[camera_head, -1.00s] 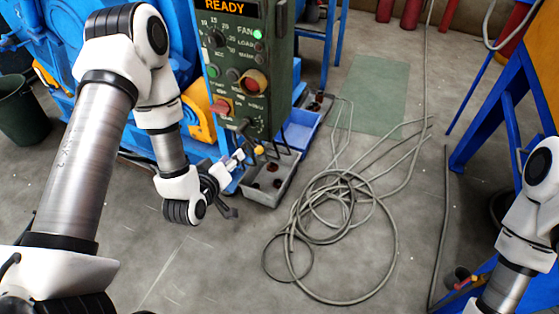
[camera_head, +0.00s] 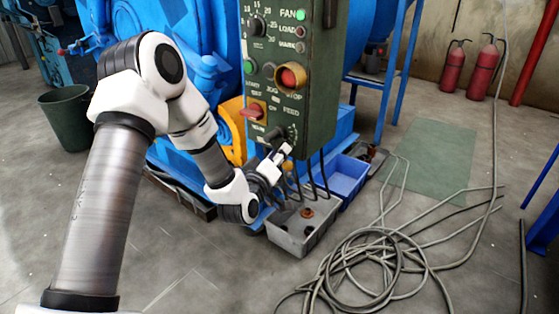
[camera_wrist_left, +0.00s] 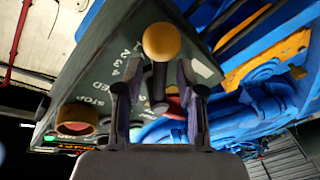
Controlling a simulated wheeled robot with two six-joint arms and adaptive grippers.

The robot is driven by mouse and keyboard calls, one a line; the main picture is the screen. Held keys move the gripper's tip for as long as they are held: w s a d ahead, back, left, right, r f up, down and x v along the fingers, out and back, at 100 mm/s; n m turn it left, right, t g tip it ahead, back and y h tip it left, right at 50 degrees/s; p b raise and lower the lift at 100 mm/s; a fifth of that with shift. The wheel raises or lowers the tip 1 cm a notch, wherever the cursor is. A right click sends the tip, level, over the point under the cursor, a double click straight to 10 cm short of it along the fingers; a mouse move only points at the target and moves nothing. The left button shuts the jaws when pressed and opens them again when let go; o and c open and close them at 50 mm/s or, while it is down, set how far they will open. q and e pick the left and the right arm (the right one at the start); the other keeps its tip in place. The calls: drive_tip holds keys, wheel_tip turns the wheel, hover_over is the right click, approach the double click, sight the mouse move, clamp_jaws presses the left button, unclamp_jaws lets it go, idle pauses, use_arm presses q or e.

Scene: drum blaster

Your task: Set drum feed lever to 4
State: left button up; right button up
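The drum feed lever is a dark stem with a yellow ball knob (camera_wrist_left: 161,41) on the green control panel (camera_head: 309,90). The numbers 2, 3 and 4 show beside the knob in the left wrist view. My left gripper (camera_wrist_left: 156,78) is open there, with one finger on each side of the dark stem. I cannot tell whether either finger touches it. My right gripper is not in view.
An orange-ringed red button (camera_head: 290,76) and a red switch (camera_head: 250,112) sit above the gripper. A grey bin (camera_head: 297,243) and a blue bin (camera_head: 346,178) stand below. Coiled cable (camera_head: 375,270) lies on the floor to the right.

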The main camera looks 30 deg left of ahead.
use_arm(q)
drive_tip(key=shift+w+a, duration=0.1)
drive_tip(key=shift+w, duration=0.4)
clamp_jaws()
drive_tip(key=shift+r, duration=0.1)
drive_tip(key=n+p, duration=0.1)
drive_tip(key=d+r+n+p, duration=0.1)
drive_tip(key=n+p, duration=0.1)
drive_tip(key=shift+s+r+g, duration=0.1)
drive_tip(key=shift+r+g, duration=0.15)
drive_tip(key=shift+g, duration=0.15)
drive_tip(key=n+p, duration=0.1)
drive_tip(key=r+n+h+p, duration=0.1)
drive_tip(key=n, duration=0.1)
drive_tip(key=shift+d+r+n+g+p, duration=0.2)
drive_tip(key=shift+n+g+p, duration=0.1)
drive_tip(key=shift+g+p, duration=0.1)
drive_tip(key=r+n+p, duration=0.1)
drive_tip(key=n+h+p, duration=0.1)
drive_tip(key=n, duration=0.1)
drive_tip(key=shift+a+r+n+g, duration=0.1)
drive_tip(key=shift+r+n+g, duration=0.2)
drive_tip(key=shift+r, duration=0.05)
drive_tip(key=shift+a+r+n+h+p, duration=0.2)
drive_tip(key=shift+r+n+h+p, duration=0.25)
drive_tip(key=shift+n, duration=0.35)
drive_tip(key=shift+a+r+n+h+p, duration=0.1)
drive_tip(key=shift+a+r+n+h, duration=0.1)
drive_tip(key=shift+n+h, duration=0.5)
